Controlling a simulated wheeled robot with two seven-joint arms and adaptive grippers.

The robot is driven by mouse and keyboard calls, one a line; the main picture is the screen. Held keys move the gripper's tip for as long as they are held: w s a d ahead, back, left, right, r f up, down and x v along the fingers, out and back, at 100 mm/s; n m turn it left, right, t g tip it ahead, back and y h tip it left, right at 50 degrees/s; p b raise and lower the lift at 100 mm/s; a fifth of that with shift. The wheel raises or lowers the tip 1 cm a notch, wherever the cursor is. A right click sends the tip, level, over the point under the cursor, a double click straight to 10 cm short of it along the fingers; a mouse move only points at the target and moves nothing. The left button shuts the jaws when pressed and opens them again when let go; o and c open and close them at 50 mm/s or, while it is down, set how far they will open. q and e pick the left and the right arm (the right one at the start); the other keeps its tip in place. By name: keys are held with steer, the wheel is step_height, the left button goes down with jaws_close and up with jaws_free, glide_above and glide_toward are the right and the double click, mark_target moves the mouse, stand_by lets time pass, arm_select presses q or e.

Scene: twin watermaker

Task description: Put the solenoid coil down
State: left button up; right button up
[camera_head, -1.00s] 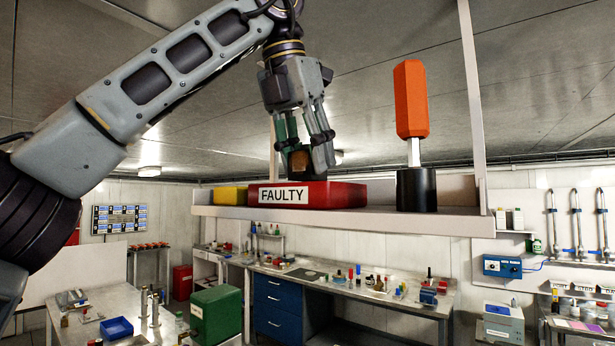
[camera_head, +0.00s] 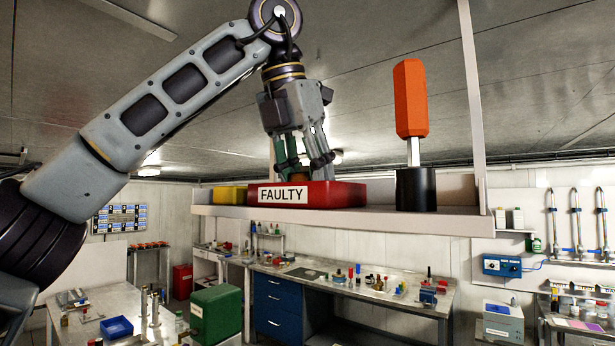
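My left gripper (camera_head: 305,168) points down over the red bin labelled FAULTY (camera_head: 345,194), with its fingertips at the bin's rim. A small brownish part of the solenoid coil (camera_head: 303,159) shows between the fingers. The gripper looks shut on it. The coil's lower part is hidden by the fingers and the bin's wall, so I cannot tell whether it touches the bin's floor. My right gripper is not in view.
The bin stands on a pale hanging shelf (camera_head: 450,222). A yellow bin (camera_head: 230,195) is to its left. An orange-handled tool (camera_head: 411,100) stands upright in a black holder (camera_head: 416,190) to its right. Workbenches lie beyond, below the shelf.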

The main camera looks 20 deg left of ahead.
arm_select(q)
steer(key=shift+f, duration=0.15)
steer(key=o, duration=1.2)
steer(key=shift+o, duration=0.2)
steer(key=shift+r, duration=0.35)
steer(key=shift+v, duration=2.35)
steer(key=s+a, duration=0.4)
steer(key=s, duration=0.7)
steer(key=shift+s, duration=0.2)
steer(key=shift+a, duration=0.1)
